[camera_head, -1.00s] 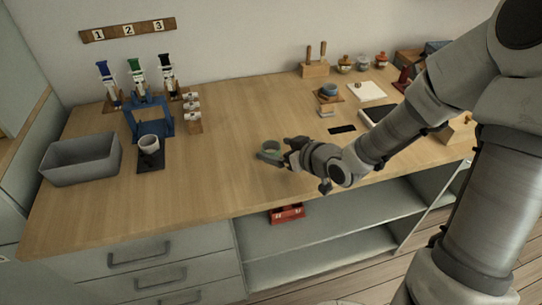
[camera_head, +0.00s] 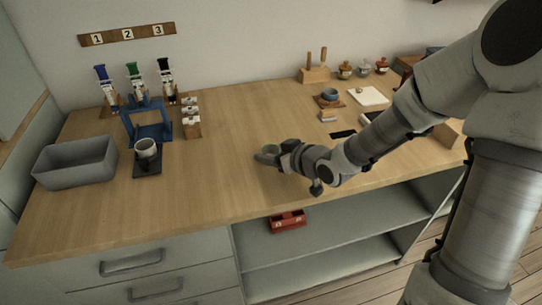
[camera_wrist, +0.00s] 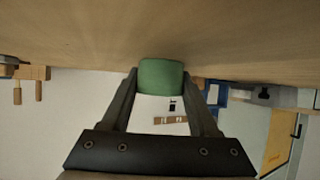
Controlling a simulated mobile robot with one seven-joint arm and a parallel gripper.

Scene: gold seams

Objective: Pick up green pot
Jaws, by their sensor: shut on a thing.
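The small green pot (camera_head: 266,149) is at the middle of the wooden worktop in the head view, partly covered by my gripper. In the wrist view, which is upside down, the green pot (camera_wrist: 160,75) sits between the fingertips. My gripper (camera_head: 271,156) reaches in from the right, roughly level, and is shut on the pot. Both fingers (camera_wrist: 160,92) show in the wrist view, one on each side of it. I cannot tell whether the pot touches the worktop or is slightly above it.
A grey bin (camera_head: 76,161), a pale cup (camera_head: 146,148) on a dark pad and a blue frame (camera_head: 148,122) stand on the left. A blue bowl (camera_head: 330,93) and several small jars are at the back right. The worktop around the pot is clear.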

